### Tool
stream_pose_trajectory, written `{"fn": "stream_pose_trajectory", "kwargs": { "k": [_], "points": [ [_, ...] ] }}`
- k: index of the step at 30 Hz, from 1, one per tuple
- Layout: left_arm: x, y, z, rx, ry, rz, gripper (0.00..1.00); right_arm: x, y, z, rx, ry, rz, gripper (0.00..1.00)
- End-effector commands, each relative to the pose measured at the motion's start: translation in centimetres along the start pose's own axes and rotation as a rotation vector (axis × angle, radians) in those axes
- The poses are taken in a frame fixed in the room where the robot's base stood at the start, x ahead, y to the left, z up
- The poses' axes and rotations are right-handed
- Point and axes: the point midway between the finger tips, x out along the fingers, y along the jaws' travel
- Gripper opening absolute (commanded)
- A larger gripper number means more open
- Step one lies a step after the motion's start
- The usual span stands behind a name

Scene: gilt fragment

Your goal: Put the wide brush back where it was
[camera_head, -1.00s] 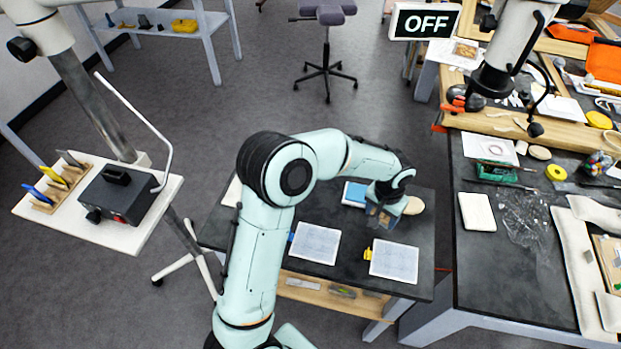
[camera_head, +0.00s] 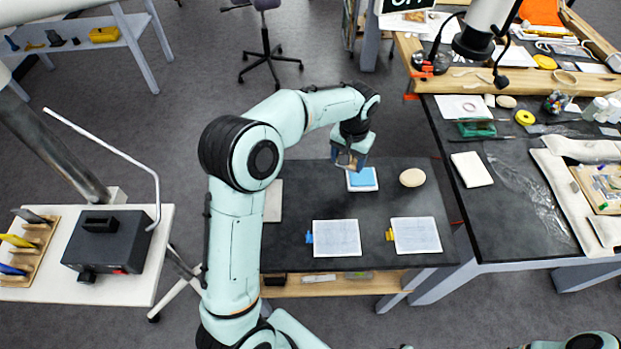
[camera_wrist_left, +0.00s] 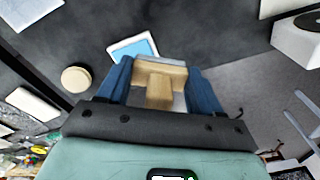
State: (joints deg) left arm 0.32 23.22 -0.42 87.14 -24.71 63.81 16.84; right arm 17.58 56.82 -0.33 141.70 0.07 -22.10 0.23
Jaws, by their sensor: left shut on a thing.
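My left gripper (camera_head: 348,163) is over the back part of the small dark table (camera_head: 300,185), just behind and left of a blue pad on a white tile (camera_head: 362,180). In the left wrist view its two blue fingers (camera_wrist_left: 160,85) are shut on the wide brush (camera_wrist_left: 158,88), a T-shaped pale wooden piece. A lighter edge shows beyond the wood; the bristles are not clear. In that view the blue pad (camera_wrist_left: 130,50) lies beyond the brush. In the head view the brush is mostly hidden by the gripper. My right gripper is not in view.
A round cream disc (camera_head: 412,177) and two white sheets, with a blue clip (camera_head: 336,238) and a yellow clip (camera_head: 416,235), lie on the table. A pale flat piece (camera_head: 273,201) lies at its left. The shelf below (camera_head: 330,287) holds small tools. A cluttered bench (camera_head: 500,215) stands right.

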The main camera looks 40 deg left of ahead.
Motion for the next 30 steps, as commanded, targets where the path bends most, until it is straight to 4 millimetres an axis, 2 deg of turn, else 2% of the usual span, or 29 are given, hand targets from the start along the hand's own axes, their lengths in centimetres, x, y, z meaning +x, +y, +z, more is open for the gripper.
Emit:
{"fn": "stream_pose_trajectory", "kwargs": {
  "k": [1,3,6,9,11,14,24,30],
  "points": [
    [-1.5,-2.4,-0.1,-0.043,-0.004,-0.002,0.41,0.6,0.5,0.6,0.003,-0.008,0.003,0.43],
    [-3.6,-4.9,0.0,-0.083,-0.018,0.001,0.41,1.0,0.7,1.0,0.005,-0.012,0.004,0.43],
    [-6.4,-7.7,0.5,-0.123,-0.032,0.013,0.41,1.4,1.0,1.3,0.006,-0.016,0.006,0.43],
    [-8.2,-9.3,1.0,-0.144,-0.041,0.024,0.41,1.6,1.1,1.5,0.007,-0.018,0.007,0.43],
    [-8.6,-9.8,1.2,-0.151,-0.046,0.029,0.41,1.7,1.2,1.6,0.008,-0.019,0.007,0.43],
    [-7.5,-10.1,1.6,-0.154,-0.052,0.032,0.41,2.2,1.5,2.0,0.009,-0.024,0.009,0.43],
    [1.5,-9.7,2.0,-0.154,-0.054,0.031,0.41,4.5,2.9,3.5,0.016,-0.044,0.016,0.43],
    [4.6,-9.6,2.0,-0.154,-0.049,0.031,0.41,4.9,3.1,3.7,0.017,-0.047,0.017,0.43]
  ]
}}
